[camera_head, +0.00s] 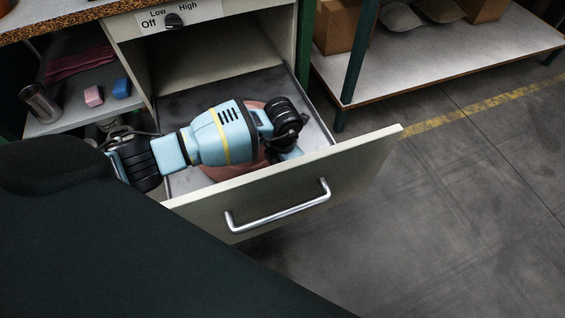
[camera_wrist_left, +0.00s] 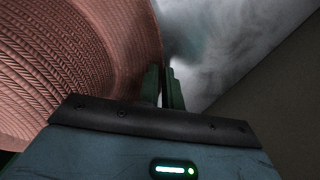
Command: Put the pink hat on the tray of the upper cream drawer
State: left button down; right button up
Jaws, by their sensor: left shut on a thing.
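The upper cream drawer (camera_head: 365,165) is pulled open, with a silver handle on its front. Its grey metal tray (camera_head: 318,138) shows inside around my arm. The pink hat (camera_head: 217,172) is in the drawer space, mostly hidden under my left arm; I cannot tell if it touches the tray. In the left wrist view the woven pink hat (camera_wrist_left: 75,60) fills the upper left. My left gripper (camera_wrist_left: 165,88) is shut on the hat's brim at its edge, with the grey tray (camera_wrist_left: 225,45) beyond. In the head view the fingers are hidden. My right gripper is not in view.
A knob (camera_head: 173,20) marked Off, Low and High is above the drawer. A left shelf (camera_head: 75,118) holds a metal cup, pink and blue blocks and a dark red cloth. A rack (camera_head: 430,60) with boxes stands at right. Open floor lies right of the drawer.

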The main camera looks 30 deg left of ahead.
pick_arm(q)
jog(key=shift+f, duration=0.2)
jog(key=c, duration=1.5)
grip_release()
jog(key=shift+r, duration=0.15)
notch_tip(320, 180, up, 8)
jog(key=shift+f+p, duration=0.2)
jog(key=shift+p, duration=0.65)
